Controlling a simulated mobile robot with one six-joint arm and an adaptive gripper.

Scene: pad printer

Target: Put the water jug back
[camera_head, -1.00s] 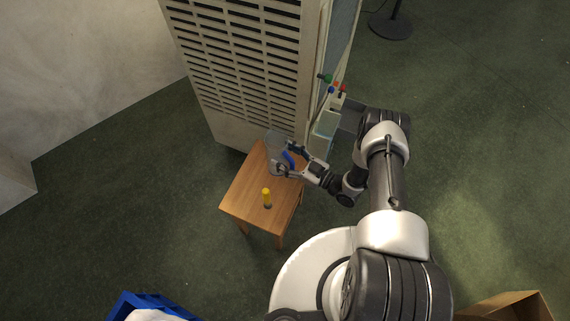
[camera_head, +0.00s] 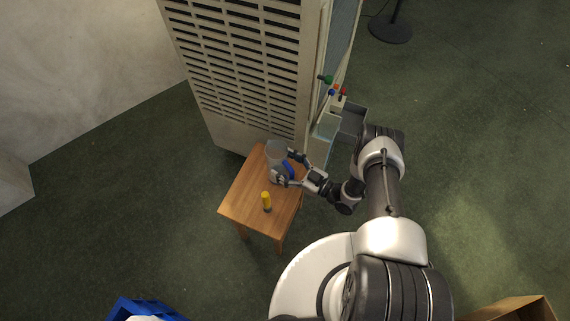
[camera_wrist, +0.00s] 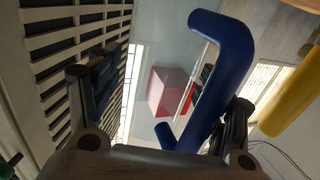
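The clear water jug (camera_head: 275,150) with a blue handle stands on the small wooden table (camera_head: 240,200), near its back corner by the machine. My gripper (camera_head: 288,167) is at the jug's handle, reaching in from the right. In the wrist view the blue handle (camera_wrist: 222,90) lies between my two spread fingers (camera_wrist: 160,108), closer to the right finger. A wide gap shows between the handle and the left finger. The jug's clear body is hard to make out there.
The vented machine (camera_head: 245,60) rises close behind the table. A blue crate (camera_head: 148,305) is at the lower left.

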